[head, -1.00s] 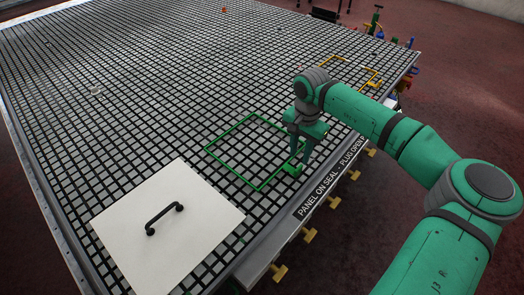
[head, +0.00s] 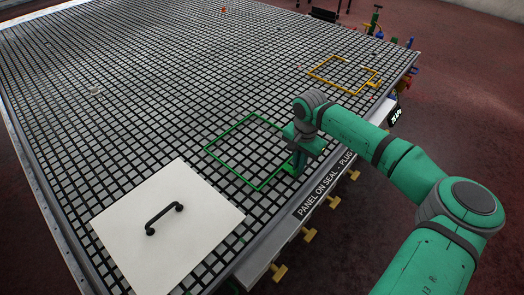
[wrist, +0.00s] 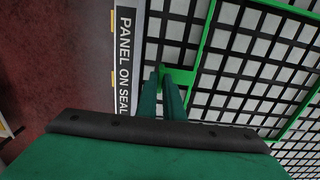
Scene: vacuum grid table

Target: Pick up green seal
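The green seal (head: 230,131) is a thin square outline lying flat on the grid table, with a small green tab at its right corner. In the wrist view its bright green line (wrist: 206,35) runs to the tab (wrist: 180,75) at my fingertips. My gripper (head: 294,168) points down over this tab, low at the table's right edge. In the wrist view my fingertips (wrist: 164,72) sit close together at the tab with a narrow gap. Whether they clamp it cannot be told. The fingers partly hide the tab.
A white panel (head: 130,220) with a black handle (head: 164,217) lies at the near left. A yellow outline (head: 327,66) lies at the far right. Yellow knobs (head: 333,202) line the table's right side. The grid (head: 160,80) left of the seal is mostly clear.

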